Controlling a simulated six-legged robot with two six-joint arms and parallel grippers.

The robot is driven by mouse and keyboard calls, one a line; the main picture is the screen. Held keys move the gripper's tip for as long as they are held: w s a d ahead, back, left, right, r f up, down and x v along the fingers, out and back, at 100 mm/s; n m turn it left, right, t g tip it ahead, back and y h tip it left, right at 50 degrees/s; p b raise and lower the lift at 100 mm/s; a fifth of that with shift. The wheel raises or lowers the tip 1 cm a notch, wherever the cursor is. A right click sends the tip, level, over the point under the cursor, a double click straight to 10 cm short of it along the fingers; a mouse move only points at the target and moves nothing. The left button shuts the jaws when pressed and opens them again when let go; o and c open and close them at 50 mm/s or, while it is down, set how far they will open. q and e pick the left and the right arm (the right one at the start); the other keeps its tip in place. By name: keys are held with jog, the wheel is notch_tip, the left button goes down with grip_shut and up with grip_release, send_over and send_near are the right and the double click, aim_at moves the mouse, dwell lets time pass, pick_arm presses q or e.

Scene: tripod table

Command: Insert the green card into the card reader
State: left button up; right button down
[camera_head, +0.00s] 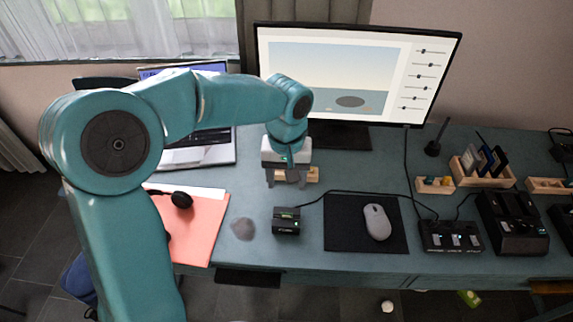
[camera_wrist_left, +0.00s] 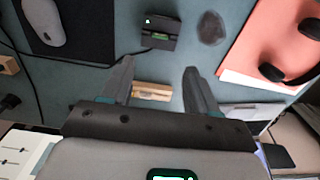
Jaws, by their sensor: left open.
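The card reader (camera_head: 286,221) is a small black box near the table's front, left of the mouse mat. It also shows in the left wrist view (camera_wrist_left: 160,34), with a green light and a dull green strip on it. My left gripper (camera_head: 287,181) points down behind the reader, open. Its fingers are spread in the left wrist view (camera_wrist_left: 159,66), with a small light wooden block (camera_wrist_left: 152,91) beyond and between them. This block (camera_head: 312,174) is partly hidden by the gripper in the head view. I cannot make out a green card clearly. My right gripper is not in view.
A dark mat (camera_head: 345,236) with a grey mouse (camera_head: 376,222) lies right of the reader. A red folder (camera_head: 200,231) with headphones is at the left. A monitor (camera_head: 357,70) stands behind. Black devices (camera_head: 450,236) and a wooden holder (camera_head: 484,175) with dark cards are at the right.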

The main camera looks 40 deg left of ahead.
pick_arm(q)
jog(key=shift+r, duration=1.9)
